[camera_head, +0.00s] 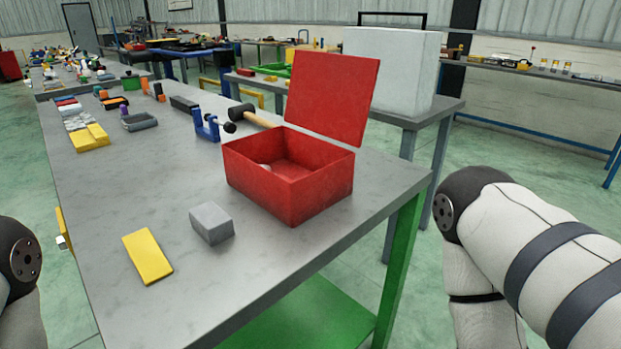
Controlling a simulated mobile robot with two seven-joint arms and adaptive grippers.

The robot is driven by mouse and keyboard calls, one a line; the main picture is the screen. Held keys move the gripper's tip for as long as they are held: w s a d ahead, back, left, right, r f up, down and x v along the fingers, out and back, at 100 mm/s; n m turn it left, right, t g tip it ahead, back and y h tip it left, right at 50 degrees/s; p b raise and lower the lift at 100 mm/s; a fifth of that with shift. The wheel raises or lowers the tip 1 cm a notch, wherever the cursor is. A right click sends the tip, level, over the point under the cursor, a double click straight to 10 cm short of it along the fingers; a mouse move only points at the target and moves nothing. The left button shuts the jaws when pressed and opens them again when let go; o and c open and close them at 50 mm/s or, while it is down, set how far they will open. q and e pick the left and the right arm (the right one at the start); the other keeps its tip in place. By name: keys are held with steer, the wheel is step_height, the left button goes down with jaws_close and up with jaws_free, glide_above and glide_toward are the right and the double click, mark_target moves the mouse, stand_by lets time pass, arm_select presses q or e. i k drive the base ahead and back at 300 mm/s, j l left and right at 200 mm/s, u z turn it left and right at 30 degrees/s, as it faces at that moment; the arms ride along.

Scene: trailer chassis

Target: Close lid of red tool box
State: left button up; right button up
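The red tool box (290,198) stands on the right part of the grey workbench, near its right edge. Its red lid (331,97) is open, standing up and leaning back from the rear side. A small pale object (264,167) shows inside the box; I cannot tell what it is. My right arm comes in at the right of the view and my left arm just shows at the lower left corner. Both arms are apart from the box, and neither gripper is in view.
A grey block (211,223) and a yellow flat piece (147,256) lie on the bench (95,205) in front of the box. A mallet (250,116) and a blue clamp (206,126) lie behind it. A white case (392,70) stands on another table beyond the lid.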

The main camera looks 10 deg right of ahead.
mark_target(330, 95)
steer(key=i+l+u, duration=0.1)
steer(key=l, duration=0.45)
steer(key=i+l+u, duration=0.25)
steer(key=l+u, duration=0.15)
steer(key=l, duration=0.25)
steer(key=i+l+u, duration=0.1)
steer(key=l+u, duration=0.25)
steer(key=l, duration=0.3)
steer(key=l+u, duration=0.4)
steer(key=l, duration=0.35)
steer(key=l+u, duration=0.35)
steer(key=l, duration=0.4)
steer(key=k+l, duration=0.1)
steer(key=l, duration=0.15)
steer(key=k+l, duration=0.1)
steer(key=j, duration=0.3)
steer(key=i+j, duration=0.1)
steer(key=j, duration=0.15)
steer(key=u, duration=0.05)
